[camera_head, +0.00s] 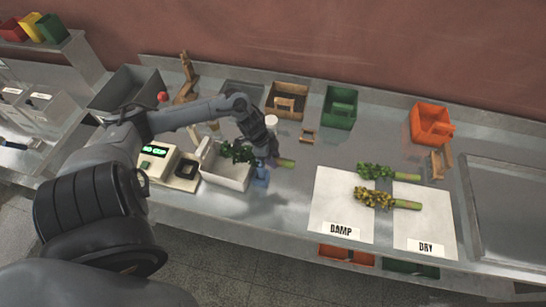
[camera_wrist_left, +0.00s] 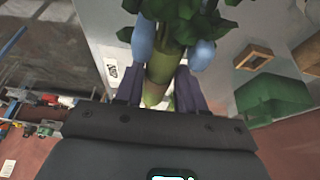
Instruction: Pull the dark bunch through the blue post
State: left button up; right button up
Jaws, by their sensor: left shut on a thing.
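The dark green bunch (camera_head: 238,152) has its leaves over the white bin, with its pale stem end (camera_head: 286,163) pointing right. The blue post (camera_head: 261,176) stands at the bin's right edge. In the left wrist view it shows as two rounded blue prongs (camera_wrist_left: 143,42), one on each side of the bunch (camera_wrist_left: 172,30), with the leaves beyond them. My left gripper (camera_head: 272,157) is shut on the stem, just to the right of the post. In the left wrist view its fingers (camera_wrist_left: 159,88) flank the stem. My right gripper is not in view.
The white bin (camera_head: 226,176) stands beside a scale with a green display (camera_head: 155,151). Two other bunches, one green (camera_head: 375,171) and one yellowish (camera_head: 372,197), lie around the DAMP (camera_head: 340,215) and DRY (camera_head: 425,225) mats. Brown, green and orange bins line the back.

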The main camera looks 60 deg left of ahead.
aim_at(290, 162)
pick_arm(q)
jog(key=shift+w+d, duration=0.1)
jog(key=shift+w, duration=0.05)
jog(key=shift+w+d, duration=0.65)
jog(key=shift+w, duration=0.1)
jog(key=shift+w+d, duration=0.2)
jog(key=shift+w+d+b, duration=0.1)
jog(key=shift+w+b, duration=0.05)
jog(key=shift+b, duration=0.15)
jog(key=shift+w+d, duration=0.1)
jog(key=shift+w, duration=0.05)
jog(key=shift+w+d, duration=0.7)
jog(key=shift+w, duration=0.05)
jog(key=shift+w, duration=0.1)
jog(key=shift+w+d, duration=0.1)
jog(key=shift+d, duration=0.05)
jog(key=shift+w+d, duration=0.75)
jog(key=shift+w, duration=0.1)
